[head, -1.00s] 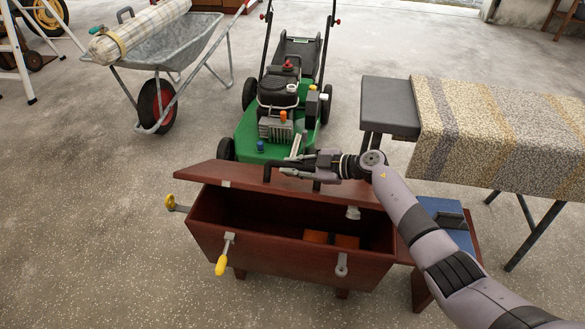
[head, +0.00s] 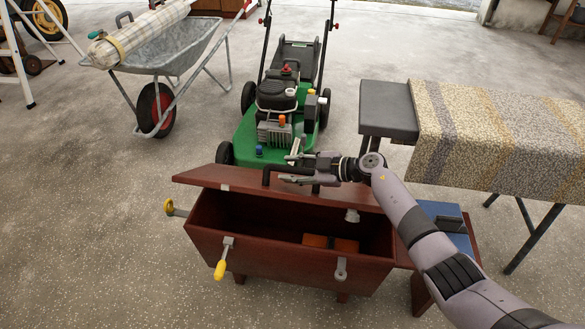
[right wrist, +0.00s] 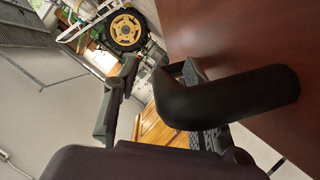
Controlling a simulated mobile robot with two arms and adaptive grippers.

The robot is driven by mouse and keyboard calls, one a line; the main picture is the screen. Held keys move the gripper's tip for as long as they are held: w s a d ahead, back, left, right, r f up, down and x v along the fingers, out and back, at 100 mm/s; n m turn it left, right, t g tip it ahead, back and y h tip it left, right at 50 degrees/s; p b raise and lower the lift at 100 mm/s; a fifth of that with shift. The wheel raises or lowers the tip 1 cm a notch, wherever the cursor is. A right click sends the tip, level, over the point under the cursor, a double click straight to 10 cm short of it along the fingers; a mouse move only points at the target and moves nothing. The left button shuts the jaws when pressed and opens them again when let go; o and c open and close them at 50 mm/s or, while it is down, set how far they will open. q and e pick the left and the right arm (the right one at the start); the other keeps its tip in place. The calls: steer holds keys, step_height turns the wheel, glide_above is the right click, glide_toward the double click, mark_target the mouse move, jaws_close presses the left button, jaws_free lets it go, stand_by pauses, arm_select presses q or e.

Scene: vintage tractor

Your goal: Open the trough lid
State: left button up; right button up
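The trough (head: 265,250) is a red-brown wooden box with its inside showing. Its lid (head: 215,176) is raised along the far side, clear of the front rim. A black bent handle (head: 268,177) sits on the lid; the handle (right wrist: 230,97) and the lid's surface (right wrist: 235,30) also show large in the right wrist view. My right gripper (head: 293,168) is at the handle with its fingers spread. In the right wrist view one finger stands apart left of the handle, and the other is partly hidden behind it. My left gripper is out of view.
A latch with a yellow grip (head: 220,269) hangs on the trough's front. Orange blocks (head: 317,241) lie inside. A green lawn mower (head: 280,120) stands close behind the lid. A cloth-covered bench (head: 500,130) is at right, a wheelbarrow (head: 170,60) at back left. The left floor is clear.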

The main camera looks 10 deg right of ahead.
steer(key=shift+s+d, duration=0.15)
steer(key=shift+d, duration=0.1)
steer(key=v, duration=1.1)
steer(key=shift+s+d+r, duration=0.1)
steer(key=shift+s+d, duration=0.05)
steer(key=shift+d, duration=0.05)
